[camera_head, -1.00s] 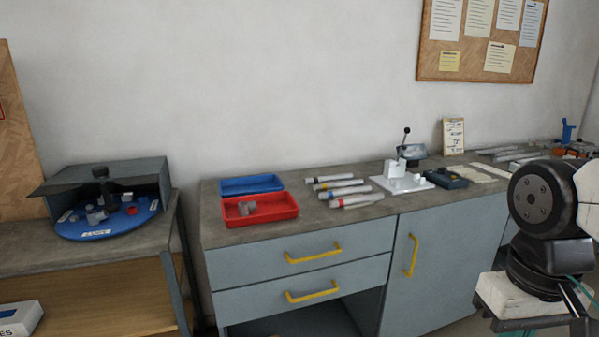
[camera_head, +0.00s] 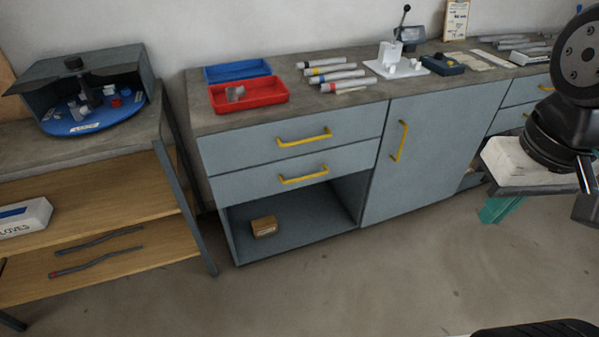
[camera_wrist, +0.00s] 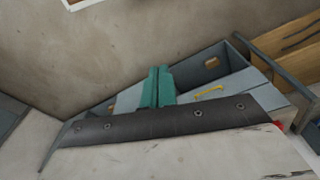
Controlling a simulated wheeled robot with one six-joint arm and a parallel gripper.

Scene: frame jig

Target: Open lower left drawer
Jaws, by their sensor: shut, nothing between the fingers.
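The lower left drawer (camera_head: 245,187) is a grey-blue front with a yellow bar handle (camera_head: 303,175), shut, under a similar upper drawer (camera_head: 240,152) and above an open compartment. My gripper (camera_head: 493,214) shows partly at the right of the head view as teal fingers, in front of the bench and well to the right of the drawer. In the wrist view the two teal fingers (camera_wrist: 158,88) are together and empty. A yellow handle (camera_wrist: 208,91) shows there beyond and right of them, apart from them.
A small brown box (camera_head: 264,226) lies in the open compartment. A cupboard door (camera_head: 425,160) with a yellow handle is to the right. A wooden shelf unit (camera_head: 100,200) stands left. The worktop holds a red tray (camera_head: 280,94) and several tubes. The floor (camera_head: 380,275) in front is clear.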

